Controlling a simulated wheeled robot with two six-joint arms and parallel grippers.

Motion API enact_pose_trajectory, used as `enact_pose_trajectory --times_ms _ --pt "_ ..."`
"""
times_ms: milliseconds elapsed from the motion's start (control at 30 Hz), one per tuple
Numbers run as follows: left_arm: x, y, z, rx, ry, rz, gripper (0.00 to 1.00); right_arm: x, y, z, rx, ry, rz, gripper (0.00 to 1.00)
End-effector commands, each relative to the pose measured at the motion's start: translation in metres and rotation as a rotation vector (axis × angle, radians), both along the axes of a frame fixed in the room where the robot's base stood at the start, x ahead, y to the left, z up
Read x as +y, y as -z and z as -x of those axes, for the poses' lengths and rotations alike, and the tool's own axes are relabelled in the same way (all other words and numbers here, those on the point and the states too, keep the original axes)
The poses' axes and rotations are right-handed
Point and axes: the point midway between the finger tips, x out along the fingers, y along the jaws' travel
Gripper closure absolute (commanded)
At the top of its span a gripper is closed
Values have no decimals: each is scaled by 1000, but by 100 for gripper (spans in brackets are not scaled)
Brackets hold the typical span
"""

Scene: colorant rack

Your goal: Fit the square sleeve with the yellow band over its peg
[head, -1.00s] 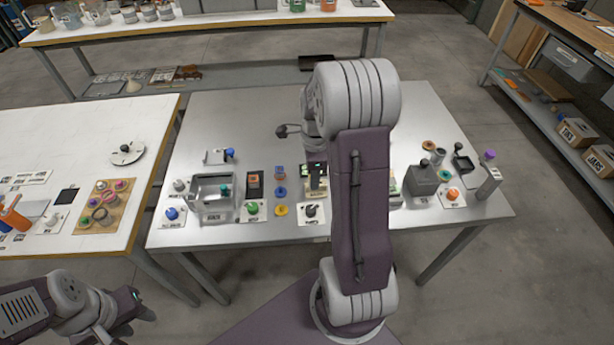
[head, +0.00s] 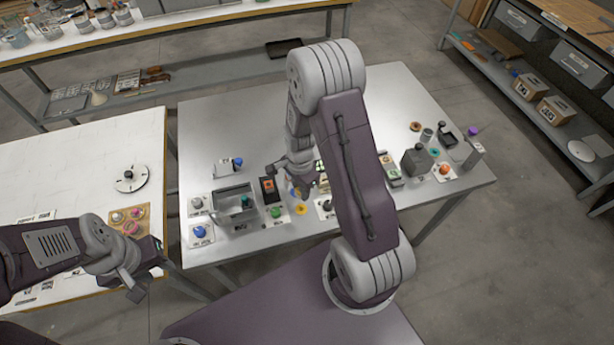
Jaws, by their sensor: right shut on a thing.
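My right gripper (head: 306,190) is low over the middle of the steel table, among small coloured parts. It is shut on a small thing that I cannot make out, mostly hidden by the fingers. I cannot pick out the square sleeve with the yellow band, or be sure which peg is its own. A yellow disc (head: 300,209) lies just in front of the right gripper, with a blue part (head: 292,193) partly hidden beside it. My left gripper (head: 133,290) hangs in front of the white table, away from the parts; its opening is unclear.
A grey bin (head: 235,196) and a black holder with an orange top (head: 268,186) stand left of the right gripper. A dark grey block (head: 415,160) stands to its right. The back of the steel table (head: 230,120) is clear. My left arm partly covers a wooden board (head: 142,212).

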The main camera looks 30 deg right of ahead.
Motion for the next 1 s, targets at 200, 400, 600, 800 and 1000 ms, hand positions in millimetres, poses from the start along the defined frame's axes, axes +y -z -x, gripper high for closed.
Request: enact_pose_trajectory --times_ms 200,400,600,800,1000 --pt "0 2 0 0 0 0 64 0 1 0 0 1 0 100" --pt "0 4 0 0 0 0 64 0 6 0 1 2 0 100" --pt "0 19 0 0 0 0 64 0 26 0 2 2 -1 100" --pt "0 38 0 0 0 0 64 0 50 -1 0 2 0 100" --pt "0 45 0 0 0 0 64 0 60 -1 0 2 0 100"
